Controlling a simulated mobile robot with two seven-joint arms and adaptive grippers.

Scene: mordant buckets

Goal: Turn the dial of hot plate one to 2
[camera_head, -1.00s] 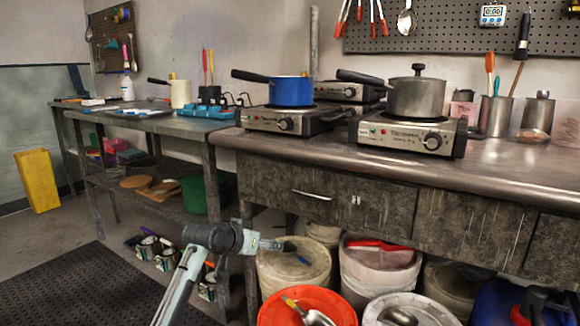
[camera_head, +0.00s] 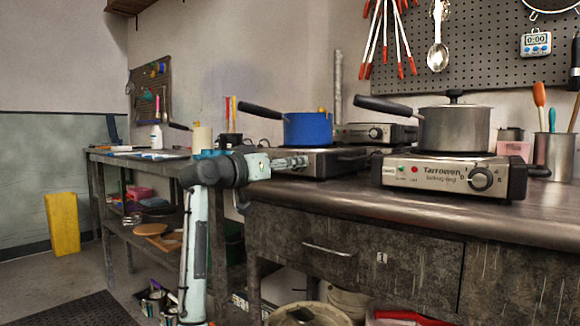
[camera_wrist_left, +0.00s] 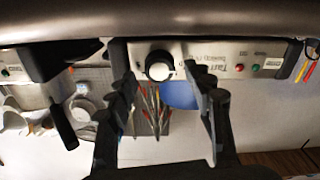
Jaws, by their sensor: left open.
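A hot plate (camera_head: 318,170) with a blue pot (camera_head: 308,129) on it stands at the left of the bench. Its front is partly hidden by my left gripper (camera_head: 298,162), which is open and level with it. In the upside-down left wrist view the plate's front (camera_wrist_left: 218,62) shows a dark round dial (camera_wrist_left: 158,66), with red and green lamps beside it. The dial lies between the open fingers of my left gripper (camera_wrist_left: 163,95); contact cannot be told. Its setting is unreadable. A second hot plate (camera_head: 440,177), bearing a steel pot (camera_head: 454,128), has a dial (camera_head: 481,179).
A third hot plate (camera_head: 376,134) stands behind. The steel bench edge (camera_head: 400,213) runs below the plates, with drawers under it. A side table (camera_head: 150,160) with a blue tray is at left. Pot handles stick out leftward.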

